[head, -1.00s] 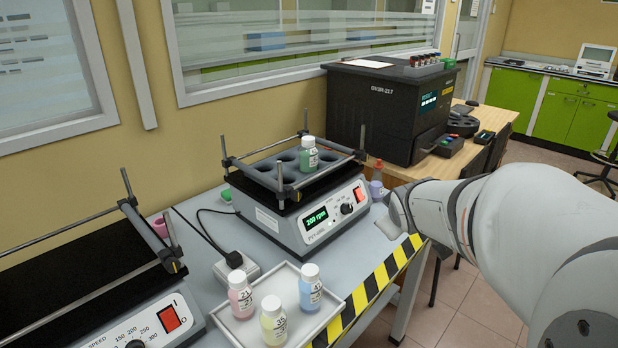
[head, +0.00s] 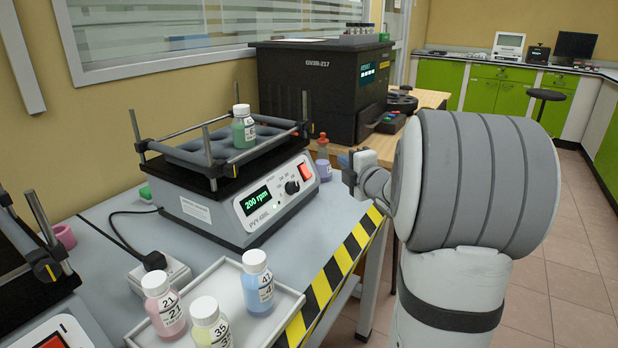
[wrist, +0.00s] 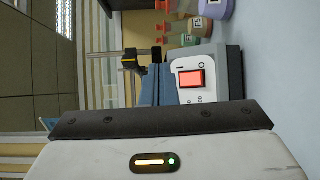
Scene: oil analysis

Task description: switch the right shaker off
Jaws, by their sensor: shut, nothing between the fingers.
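The right shaker (head: 205,208) stands on the grey bench, and its green display (head: 257,201) reads 200 rpm. Its red rocker switch (head: 307,171) is at the right end of the front panel, beside a black knob (head: 292,187). A green-filled bottle (head: 243,130) stands in the shaker's top rack. My gripper (head: 360,162) is off to the right of the switch, apart from it, and partly hidden by my arm. In the wrist view, my shut gripper's blue fingers (wrist: 157,82) are empty, with the red switch (wrist: 191,79) just beyond and right of them.
A white tray (head: 217,276) with three bottles stands in front of the shaker. Small bottles, including a purple one (head: 323,168), stand right of the shaker. The left shaker (head: 62,332) shows partly. A black analyser (head: 322,85) sits behind. The aisle floor (head: 565,230) is clear.

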